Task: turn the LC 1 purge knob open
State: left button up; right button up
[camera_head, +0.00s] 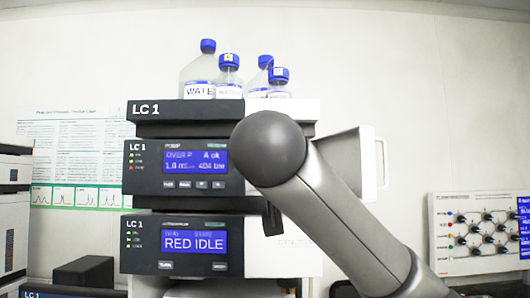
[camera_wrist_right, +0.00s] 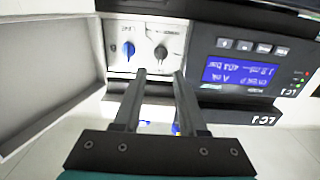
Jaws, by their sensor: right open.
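The LC 1 pump module (camera_head: 195,168) shows a blue screen reading "OVER P" and a bar figure. In the right wrist view, where the module appears upside down, a pale panel carries a blue knob (camera_wrist_right: 128,50) and a dark knob (camera_wrist_right: 160,53). Their labels are too small to read, so I cannot tell which is the purge knob. My right gripper (camera_wrist_right: 159,73) is open and empty, its fingertips pointing at this panel near the dark knob, with no contact visible. In the head view my right arm hides the gripper and knobs. My left gripper is not in view.
An open door (camera_wrist_right: 50,75) stands beside the knob panel; it also shows in the head view (camera_head: 375,160). Blue-capped bottles (camera_head: 205,75) stand on top of the stack. A lower module (camera_head: 190,245) reads "RED IDLE". A valve panel (camera_head: 485,235) is at far right.

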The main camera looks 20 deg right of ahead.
jog(key=p+x, duration=0.2)
jog(key=x, duration=0.4)
jog(key=shift+r+p, duration=0.1)
jog(key=shift+p, duration=0.3)
jog(key=shift+p+x, duration=0.3)
jog(key=shift+x, duration=0.5)
grip_shut()
